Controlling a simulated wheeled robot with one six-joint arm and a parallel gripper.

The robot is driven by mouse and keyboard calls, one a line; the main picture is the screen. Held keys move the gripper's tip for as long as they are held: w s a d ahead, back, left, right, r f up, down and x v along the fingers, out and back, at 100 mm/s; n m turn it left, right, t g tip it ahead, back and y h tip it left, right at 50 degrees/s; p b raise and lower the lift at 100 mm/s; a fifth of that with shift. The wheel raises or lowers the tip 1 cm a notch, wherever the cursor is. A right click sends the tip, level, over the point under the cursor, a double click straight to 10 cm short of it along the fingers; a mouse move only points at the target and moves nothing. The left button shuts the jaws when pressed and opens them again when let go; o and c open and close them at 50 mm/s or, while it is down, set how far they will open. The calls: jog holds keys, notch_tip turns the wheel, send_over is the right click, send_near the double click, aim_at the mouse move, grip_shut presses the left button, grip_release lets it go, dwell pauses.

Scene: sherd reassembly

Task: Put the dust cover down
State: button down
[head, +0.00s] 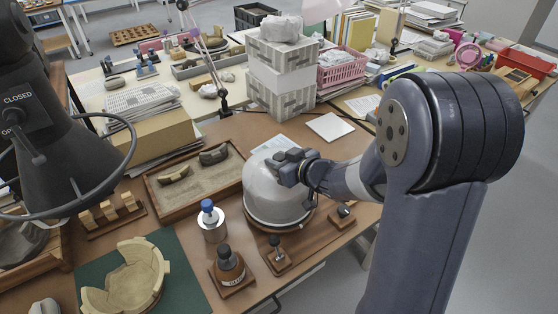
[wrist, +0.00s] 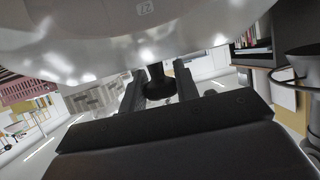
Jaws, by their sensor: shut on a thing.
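The dust cover (head: 268,198) is a pale, shiny dome. It stands upright over a round brown base (head: 270,227) near the table's front right edge; I cannot tell whether its rim touches. My gripper (head: 287,167) reaches in from the right at the upper side of the dome. In the wrist view the dust cover (wrist: 130,45) fills the top of the picture. There my gripper (wrist: 158,75) has its two fingers on either side of a black knob (wrist: 156,84) and is shut on it. What lies under the dome is hidden.
A sand tray (head: 160,205) with sherds lies left of the dome. A partial bowl (head: 125,280) rests on a green mat (head: 185,285). Stacked boxes (head: 282,75) stand behind.

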jog(key=shift+f+b, duration=0.4)
jog(key=shift+f, duration=0.2)
jog(key=c, duration=1.1)
grip_release()
jog(key=shift+o, duration=0.2)
jog(key=shift+r, duration=0.1)
jog(key=shift+r+p, duration=0.3)
jog(key=v, duration=0.3)
jog(key=p+v, duration=0.1)
jog(key=v, duration=0.3)
jog(key=p+v, duration=0.1)
jog(key=v, duration=0.2)
jog(key=shift+s+d+r, duration=0.1)
jog(key=shift+d+r, duration=0.1)
jog(key=shift+r, duration=0.3)
jog(key=shift+s+d+r, duration=0.15)
jog(key=shift+s+d, duration=0.25)
jog(key=shift+s, duration=0.2)
